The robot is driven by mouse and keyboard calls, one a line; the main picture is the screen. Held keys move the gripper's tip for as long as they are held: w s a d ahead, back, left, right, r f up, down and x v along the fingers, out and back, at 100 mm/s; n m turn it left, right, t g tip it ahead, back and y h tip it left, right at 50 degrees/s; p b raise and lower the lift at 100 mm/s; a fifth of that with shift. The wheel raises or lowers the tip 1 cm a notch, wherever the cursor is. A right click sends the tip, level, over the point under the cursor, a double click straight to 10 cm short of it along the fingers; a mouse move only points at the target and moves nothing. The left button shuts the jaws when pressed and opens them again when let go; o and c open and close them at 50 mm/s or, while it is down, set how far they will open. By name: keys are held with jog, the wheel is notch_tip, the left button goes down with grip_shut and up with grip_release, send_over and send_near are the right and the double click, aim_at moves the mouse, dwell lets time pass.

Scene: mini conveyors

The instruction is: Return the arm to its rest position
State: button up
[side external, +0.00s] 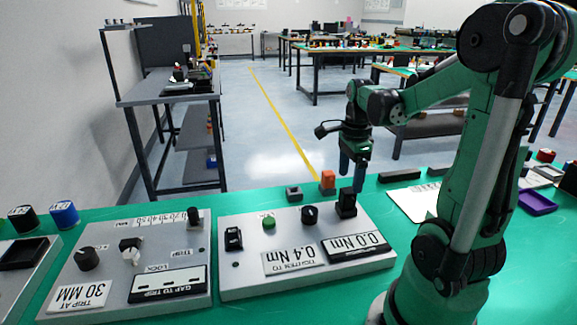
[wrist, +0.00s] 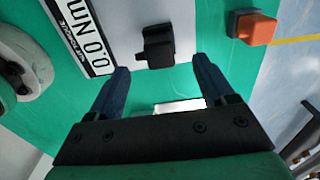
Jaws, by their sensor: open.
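My green arm reaches over the green bench in the side external view. My gripper (side external: 352,178) hangs with its blue fingers pointing down, above the back right part of the torque panel (side external: 237,277). In the wrist view my gripper (wrist: 160,82) shows two dark blue fingers spread wide with nothing between them. A black knob (side external: 346,205) on the panel is just below the fingers. It also shows in the wrist view (wrist: 157,46), ahead of the gap between the fingertips. The fingers appear apart from it.
The trip panel (side external: 125,262) stands to the left. A purple tray (side external: 537,202) and a white sheet (side external: 412,202) lie to the right. The air above the bench's left side is clear.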

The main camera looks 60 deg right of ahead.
jog(key=shift+r, duration=0.1)
jog(key=shift+w+a+n, duration=0.2)
jog(key=shift+a+n, duration=0.05)
jog(key=shift+n, duration=0.05)
jog(key=w+a+r+n+t, duration=0.1)
jog(key=w+a+n+t, duration=0.2)
jog(key=a+n, duration=0.7)
jog(key=w+a+r+n+t, duration=0.2)
jog(key=a+n, duration=0.8)
jog(key=n, duration=0.6)
jog(key=shift+w+t, duration=0.6)
jog(key=shift+t, duration=0.5)
